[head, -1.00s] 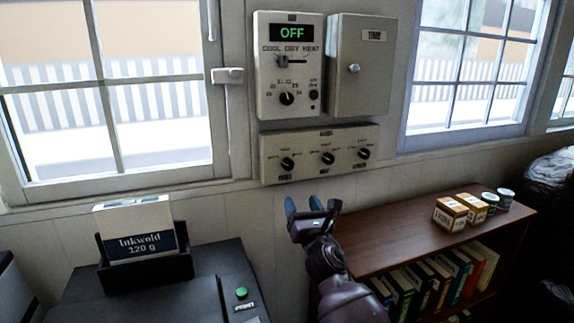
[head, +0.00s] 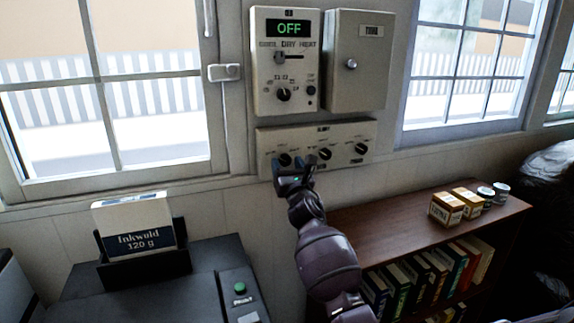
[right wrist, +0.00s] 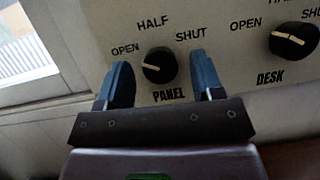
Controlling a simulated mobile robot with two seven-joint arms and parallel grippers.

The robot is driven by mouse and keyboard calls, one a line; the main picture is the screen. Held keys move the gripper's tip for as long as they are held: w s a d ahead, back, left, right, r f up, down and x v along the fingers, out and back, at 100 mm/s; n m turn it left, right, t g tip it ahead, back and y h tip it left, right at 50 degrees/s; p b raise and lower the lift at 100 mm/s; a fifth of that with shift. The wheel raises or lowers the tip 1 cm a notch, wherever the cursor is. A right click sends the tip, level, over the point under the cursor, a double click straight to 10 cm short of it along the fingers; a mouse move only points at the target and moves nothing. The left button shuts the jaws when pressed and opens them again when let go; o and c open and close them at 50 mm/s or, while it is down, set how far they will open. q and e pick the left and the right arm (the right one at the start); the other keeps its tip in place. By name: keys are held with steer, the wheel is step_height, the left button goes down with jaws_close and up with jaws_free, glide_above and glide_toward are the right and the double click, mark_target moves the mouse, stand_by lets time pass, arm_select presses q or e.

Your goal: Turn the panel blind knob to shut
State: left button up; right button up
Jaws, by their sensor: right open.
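The panel blind knob (right wrist: 159,66) is a round black knob with a pale pointer line, above the word PANEL. OPEN, HALF and SHUT are printed around it. Its pointer lies toward the left, on the OPEN side. In the head view the knob (head: 285,160) is the leftmost on the low control box (head: 345,137). My right gripper (head: 293,166) is open in front of it. In the right wrist view its blue fingers stand to the left and right of the knob, with gaps showing. I cannot tell how deep they reach. My left gripper is not in view.
The desk knob (right wrist: 293,42) is right of the panel knob, with a third knob (head: 361,149) beyond. A thermostat (head: 287,62) reading OFF and a closed cabinet (head: 358,62) hang above. A bookshelf (head: 400,221) stands below right, a printer (head: 160,287) below left.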

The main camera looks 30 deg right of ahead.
steer(key=shift+w, duration=0.1)
steer(key=c, duration=0.9)
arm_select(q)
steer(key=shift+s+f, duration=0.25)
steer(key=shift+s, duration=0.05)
